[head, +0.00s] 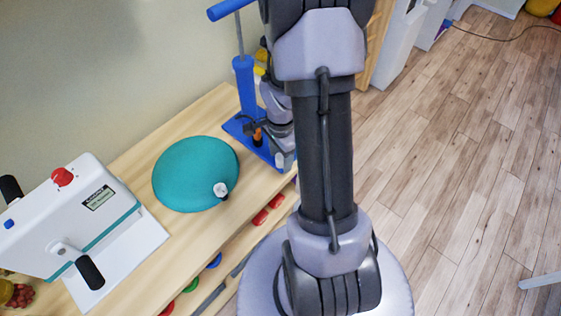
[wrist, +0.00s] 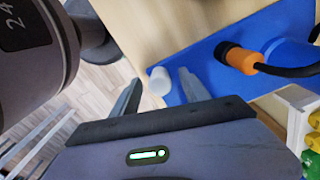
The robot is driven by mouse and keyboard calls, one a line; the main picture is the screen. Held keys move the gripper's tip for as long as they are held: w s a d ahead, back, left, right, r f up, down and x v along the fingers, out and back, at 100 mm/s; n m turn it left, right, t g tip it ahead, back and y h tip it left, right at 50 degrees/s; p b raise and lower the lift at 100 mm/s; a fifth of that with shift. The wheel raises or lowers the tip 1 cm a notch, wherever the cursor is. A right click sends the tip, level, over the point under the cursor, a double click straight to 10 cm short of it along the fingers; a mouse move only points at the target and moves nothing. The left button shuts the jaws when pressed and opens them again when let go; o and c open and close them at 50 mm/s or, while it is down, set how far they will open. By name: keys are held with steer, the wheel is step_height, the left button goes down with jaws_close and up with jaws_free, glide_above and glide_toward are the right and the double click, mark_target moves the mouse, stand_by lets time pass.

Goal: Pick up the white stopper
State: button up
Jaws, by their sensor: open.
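The white stopper (wrist: 159,80) is a small pale cylinder in the wrist view, at the edge of the blue pump base (wrist: 203,88). My gripper (wrist: 160,77) is open, with one finger on each side of the stopper in the picture. Whether the fingers are level with it or still above it, I cannot tell. No grip on it shows. In the head view my gripper is small and partly hidden behind my arm, beside the blue pump (head: 244,85); the stopper cannot be made out clearly there.
An orange hose end (wrist: 241,59) with a black hose lies close right of the fingers. In the head view, a teal cushion (head: 190,172) and a white machine with black handles (head: 85,215) stand on the wooden bench (head: 140,135). Open wood floor (head: 450,170) lies to the right.

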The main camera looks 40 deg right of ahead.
jaws_close()
steer(key=shift+r, duration=0.15)
